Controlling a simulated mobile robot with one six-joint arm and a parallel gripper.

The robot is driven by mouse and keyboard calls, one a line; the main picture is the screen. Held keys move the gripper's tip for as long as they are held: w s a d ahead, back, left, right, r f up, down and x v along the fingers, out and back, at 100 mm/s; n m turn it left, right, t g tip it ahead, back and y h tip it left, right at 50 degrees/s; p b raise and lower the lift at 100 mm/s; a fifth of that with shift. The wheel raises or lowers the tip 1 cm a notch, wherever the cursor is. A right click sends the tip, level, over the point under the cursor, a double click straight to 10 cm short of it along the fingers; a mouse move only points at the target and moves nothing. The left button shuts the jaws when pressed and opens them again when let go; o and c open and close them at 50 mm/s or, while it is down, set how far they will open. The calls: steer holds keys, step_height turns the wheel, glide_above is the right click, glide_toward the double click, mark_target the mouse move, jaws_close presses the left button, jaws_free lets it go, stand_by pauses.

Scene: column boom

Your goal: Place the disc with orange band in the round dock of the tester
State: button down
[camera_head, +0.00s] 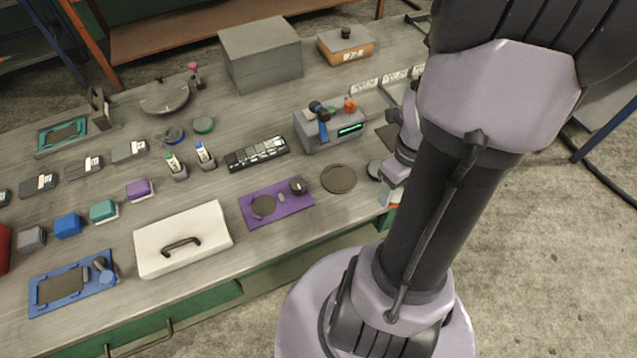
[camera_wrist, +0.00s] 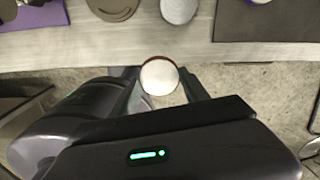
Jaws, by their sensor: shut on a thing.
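My gripper (camera_wrist: 160,82) is shut on a round, pale-topped disc (camera_wrist: 160,76) with a thin reddish-brown edge; its side band is mostly hidden. In the wrist view it is held over the floor, just off the bench's front edge. In the head view my gripper (camera_head: 391,194) is small and partly behind my arm. A purple plate (camera_head: 292,204) with a round dark recess (camera_head: 263,205) and a dark knob lies near the bench front, left of my gripper. A grey device (camera_head: 318,138) with a green display and blue lever stands behind; which one is the tester is unclear.
A round dark mat (camera_head: 339,179) and a grey disc (camera_wrist: 178,10) lie between the purple plate and my gripper. A white lidded box (camera_head: 205,232) stands left of the plate. A dark mat (camera_wrist: 265,22) is at right.

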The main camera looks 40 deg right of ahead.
steer(key=b, duration=0.3)
glide_above(339, 179)
steer(key=shift+d+f, duration=0.1)
steer(key=shift+f, duration=0.7)
step_height(339, 179, down, 4)
steer(key=shift+r+b, duration=0.15)
steer(key=shift+b, duration=0.8)
steer(key=shift+r, duration=0.15)
steer(key=shift+f, duration=0.2)
steer(key=c, duration=0.6)
jaws_free()
steer(key=shift+o, duration=0.2)
